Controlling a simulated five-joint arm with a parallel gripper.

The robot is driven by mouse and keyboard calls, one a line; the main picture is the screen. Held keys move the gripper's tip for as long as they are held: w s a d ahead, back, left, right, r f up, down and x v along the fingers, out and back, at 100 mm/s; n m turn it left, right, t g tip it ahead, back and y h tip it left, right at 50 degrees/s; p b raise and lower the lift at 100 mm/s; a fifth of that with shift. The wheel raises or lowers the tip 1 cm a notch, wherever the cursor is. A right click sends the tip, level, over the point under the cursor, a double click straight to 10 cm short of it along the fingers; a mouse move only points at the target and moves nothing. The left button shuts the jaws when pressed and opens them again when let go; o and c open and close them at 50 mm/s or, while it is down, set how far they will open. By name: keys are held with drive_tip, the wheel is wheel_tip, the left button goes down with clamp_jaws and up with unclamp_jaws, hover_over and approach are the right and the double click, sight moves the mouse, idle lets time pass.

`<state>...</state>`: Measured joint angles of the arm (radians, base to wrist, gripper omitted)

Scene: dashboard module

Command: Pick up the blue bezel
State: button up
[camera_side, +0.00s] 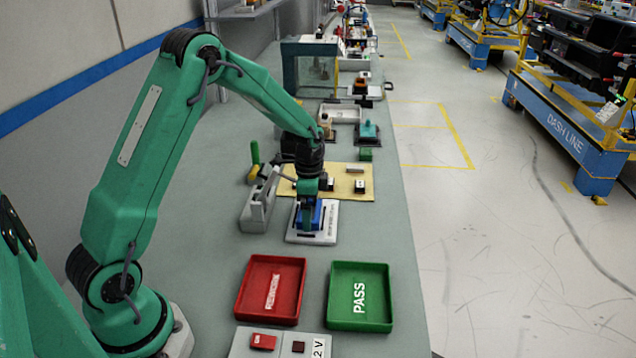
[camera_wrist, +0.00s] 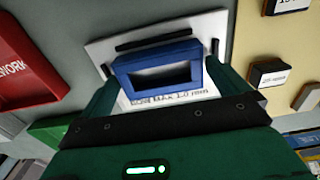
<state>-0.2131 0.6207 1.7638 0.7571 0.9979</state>
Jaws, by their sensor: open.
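The blue bezel (camera_wrist: 157,64) is a rectangular frame with an open window. It sits on a white plate (camera_wrist: 120,45) with black bars and printed text. In the side view the bezel (camera_side: 316,213) is partly hidden by my gripper (camera_side: 308,212), which is lowered over the white plate (camera_side: 325,236). In the wrist view my gripper (camera_wrist: 160,82) is open, with one green finger at each side of the bezel. I cannot tell whether the fingers touch it.
A red tray (camera_side: 297,288) and a green PASS tray (camera_side: 390,296) lie in front of the plate. A grey fixture with a green handle (camera_side: 257,205) stands close at left. A yellow mat (camera_side: 362,184) with small blocks lies behind. The bench's right edge is near.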

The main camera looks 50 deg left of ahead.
drive_tip(key=shift+c, duration=0.4)
drive_tip(key=c, duration=0.7)
drive_tip(key=shift+r, duration=0.1)
drive_tip(key=shift+r, duration=0.45)
wheel_tip(320, 180, up, 3)
drive_tip(key=shift+d+r, duration=0.1)
drive_tip(key=shift+r, duration=0.1)
drive_tip(key=s+d+r, duration=0.1)
drive_tip(key=d+r, duration=0.1)
drive_tip(key=d, duration=0.1)
drive_tip(key=s+d+r, duration=0.1)
drive_tip(key=d+r, duration=0.1)
drive_tip(key=d, duration=0.2)
drive_tip(key=s+d+r, duration=0.1)
drive_tip(key=d+r, duration=0.1)
drive_tip(key=d, duration=0.2)
drive_tip(key=shift+s+r, duration=0.25)
drive_tip(key=shift+s, duration=0.15)
